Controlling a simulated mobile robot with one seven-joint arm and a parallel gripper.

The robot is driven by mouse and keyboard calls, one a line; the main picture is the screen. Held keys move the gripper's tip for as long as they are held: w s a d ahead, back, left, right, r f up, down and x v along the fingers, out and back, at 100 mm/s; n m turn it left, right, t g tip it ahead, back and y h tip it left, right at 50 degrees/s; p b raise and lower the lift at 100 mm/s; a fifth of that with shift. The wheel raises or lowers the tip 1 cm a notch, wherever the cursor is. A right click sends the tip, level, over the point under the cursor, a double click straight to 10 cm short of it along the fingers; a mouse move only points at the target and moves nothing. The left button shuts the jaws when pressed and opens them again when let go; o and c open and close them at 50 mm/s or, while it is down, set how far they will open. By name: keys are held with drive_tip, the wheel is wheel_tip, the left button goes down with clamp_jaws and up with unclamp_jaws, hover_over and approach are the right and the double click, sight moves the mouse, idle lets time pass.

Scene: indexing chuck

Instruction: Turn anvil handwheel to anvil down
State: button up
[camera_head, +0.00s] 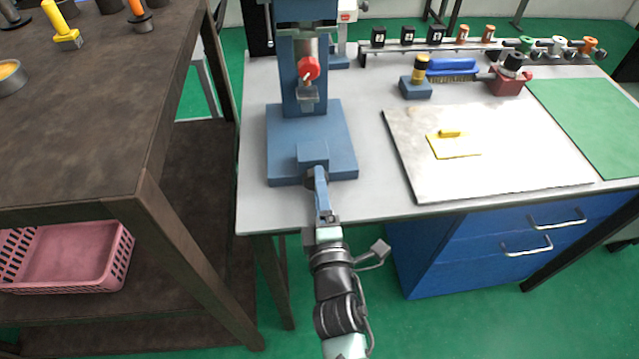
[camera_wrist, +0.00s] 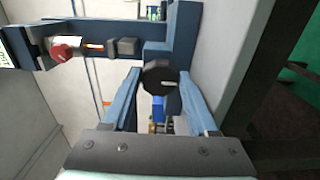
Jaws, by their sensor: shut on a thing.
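The blue press (camera_head: 283,130) stands at the left end of the grey workbench. The anvil handwheel (camera_wrist: 158,76), a dark many-sided disc with a pale mark, is on the front of its base. Only a dark edge of the handwheel (camera_head: 311,181) shows in the head view. A blue block (camera_head: 312,152), which may be the anvil, sits on the base above it. My gripper (camera_head: 317,177) reaches in from the front and is shut on the handwheel, one finger on each side in the wrist view. Its exact contact is partly hidden.
A red knob (camera_head: 308,68) and grey block (camera_head: 307,97) are on the press column above. A light plate (camera_head: 540,160) with a yellow piece (camera_head: 455,150) lies to the right. A brown table (camera_head: 110,160) stands close at left. Blue drawers (camera_head: 430,260) are below the bench.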

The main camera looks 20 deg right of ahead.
drive_tip(key=n, duration=0.4)
drive_tip(key=shift+n+p, duration=0.3)
drive_tip(key=n, duration=0.4)
drive_tip(key=shift+r+n, duration=0.15)
drive_tip(key=shift+n, duration=0.15)
drive_tip(key=n, duration=0.4)
drive_tip(key=shift+a+n, duration=0.1)
drive_tip(key=shift+n, duration=0.2)
drive_tip(key=n, duration=0.4)
drive_tip(key=shift+a, duration=0.1)
drive_tip(key=n, duration=0.5)
drive_tip(key=shift+a, duration=0.1)
drive_tip(key=n, duration=0.4)
drive_tip(key=shift+w+a+n, duration=0.1)
drive_tip(key=shift+n, duration=0.2)
drive_tip(key=n, duration=0.8)
drive_tip(key=shift+n, duration=0.3)
